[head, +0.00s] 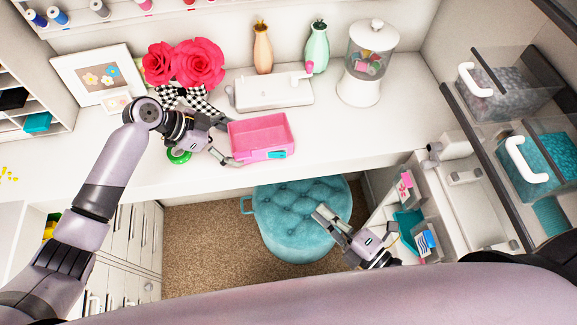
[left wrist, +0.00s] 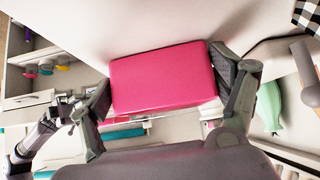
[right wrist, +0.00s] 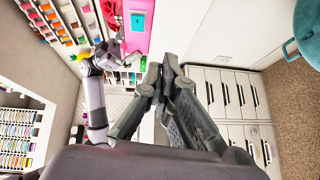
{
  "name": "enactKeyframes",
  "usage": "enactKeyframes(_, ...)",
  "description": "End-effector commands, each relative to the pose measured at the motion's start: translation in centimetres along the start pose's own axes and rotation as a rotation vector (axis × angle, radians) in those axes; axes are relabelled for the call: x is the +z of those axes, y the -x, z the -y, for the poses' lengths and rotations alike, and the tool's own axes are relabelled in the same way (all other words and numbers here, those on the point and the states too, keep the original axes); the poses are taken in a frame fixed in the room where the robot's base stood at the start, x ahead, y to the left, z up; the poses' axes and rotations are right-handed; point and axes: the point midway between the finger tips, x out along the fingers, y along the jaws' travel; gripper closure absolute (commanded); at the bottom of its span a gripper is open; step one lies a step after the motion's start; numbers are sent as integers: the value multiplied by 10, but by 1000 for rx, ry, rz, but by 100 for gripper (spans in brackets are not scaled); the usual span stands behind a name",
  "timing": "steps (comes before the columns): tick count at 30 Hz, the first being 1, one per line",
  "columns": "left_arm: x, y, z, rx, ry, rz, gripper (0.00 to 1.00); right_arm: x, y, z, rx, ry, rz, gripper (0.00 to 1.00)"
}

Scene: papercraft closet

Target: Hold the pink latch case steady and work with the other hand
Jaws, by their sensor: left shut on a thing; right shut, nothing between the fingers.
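The pink latch case (head: 262,137) rests on the white desk near its front edge. Its teal latch (head: 276,155) is on the front side, toward the right. My left gripper (head: 222,143) is shut on the case at its left end; in the left wrist view the fingers press on two opposite sides of the pink body (left wrist: 163,80). My right gripper (head: 328,214) is shut and empty, in front of the desk edge and lower right of the case, above the teal stool. The right wrist view shows the case (right wrist: 136,30) beyond the shut fingertips (right wrist: 161,68).
Red flowers (head: 185,65), a candy jar (head: 366,60) and green tape (head: 179,156) are also on the desk. The teal stool (head: 300,218) is below. The desk right of the case is clear.

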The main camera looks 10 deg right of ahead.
Motion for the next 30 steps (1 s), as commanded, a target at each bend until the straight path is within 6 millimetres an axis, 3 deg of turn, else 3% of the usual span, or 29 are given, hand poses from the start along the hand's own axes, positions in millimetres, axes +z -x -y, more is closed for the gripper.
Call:
enactKeyframes(3, 5, -3, -4, 10, 5, 9, 44, -13, 1, -25, 50, 78, -49, 100)
enactKeyframes(6, 5, -4, -4, 10, 5, 9, 44, -18, 1, -33, 68, 105, -64, 100)
enactKeyframes(19, 6, -4, -4, 12, 6, 10, 44, -18, -5, -35, 72, 107, -65, 100)
enactKeyframes(23, 6, -4, -4, 13, 6, 11, 44, -19, -22, -36, 74, 108, -66, 100)
enactKeyframes(30, 6, -4, -5, 13, 6, 11, 44, -22, -74, -40, 74, 107, -65, 100)
